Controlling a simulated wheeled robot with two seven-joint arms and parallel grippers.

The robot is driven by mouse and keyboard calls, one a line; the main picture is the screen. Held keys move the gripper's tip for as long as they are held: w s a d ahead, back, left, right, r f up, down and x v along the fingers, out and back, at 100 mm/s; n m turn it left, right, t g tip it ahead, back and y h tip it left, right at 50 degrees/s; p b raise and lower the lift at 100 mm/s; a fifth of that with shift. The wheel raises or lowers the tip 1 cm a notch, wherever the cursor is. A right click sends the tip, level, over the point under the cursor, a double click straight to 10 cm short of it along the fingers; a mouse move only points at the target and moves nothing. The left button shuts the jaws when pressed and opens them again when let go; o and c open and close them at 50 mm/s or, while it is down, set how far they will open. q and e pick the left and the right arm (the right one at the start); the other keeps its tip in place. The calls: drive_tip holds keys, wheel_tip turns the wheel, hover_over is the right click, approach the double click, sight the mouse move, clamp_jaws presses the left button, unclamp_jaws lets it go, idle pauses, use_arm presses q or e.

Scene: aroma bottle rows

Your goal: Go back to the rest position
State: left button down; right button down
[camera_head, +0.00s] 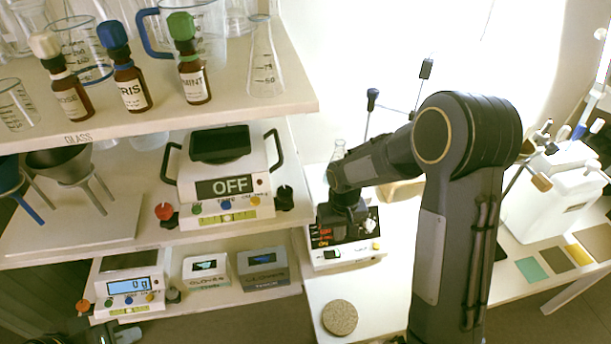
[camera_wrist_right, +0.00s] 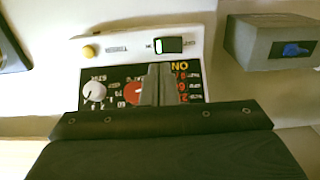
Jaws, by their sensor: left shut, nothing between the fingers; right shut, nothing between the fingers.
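My right arm reaches across the head view, and its gripper (camera_head: 342,216) is over the front panel of the white hotplate-like device (camera_head: 330,257). In the right wrist view its fingers (camera_wrist_right: 158,82) are together and empty, in front of the device's panel (camera_wrist_right: 120,75) with a red button, a white knob and a rocker switch (camera_wrist_right: 174,45). Whether the fingertips touch the panel cannot be told. My left gripper (camera_head: 118,336) is only partly seen at the bottom left edge, low beside the shelf, with nothing visible in it.
Three brown bottles with white (camera_head: 68,80), blue (camera_head: 125,70) and green (camera_head: 188,60) caps stand on the upper shelf among glassware. Below are a device marked OFF (camera_head: 222,188) and a scale (camera_head: 130,285). A round cork mat (camera_head: 340,318) lies on the table.

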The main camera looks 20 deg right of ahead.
drive_tip(key=s+r+m+t+y, duration=0.1)
drive_tip(key=s+r+t+y, duration=0.25)
drive_tip(key=s+r, duration=1.15)
drive_tip(key=s+a+r+t, duration=0.1)
drive_tip(key=s+r+t, duration=0.1)
drive_tip(key=s, duration=0.4)
drive_tip(key=shift+s+r, duration=0.35)
drive_tip(key=shift+r, duration=0.1)
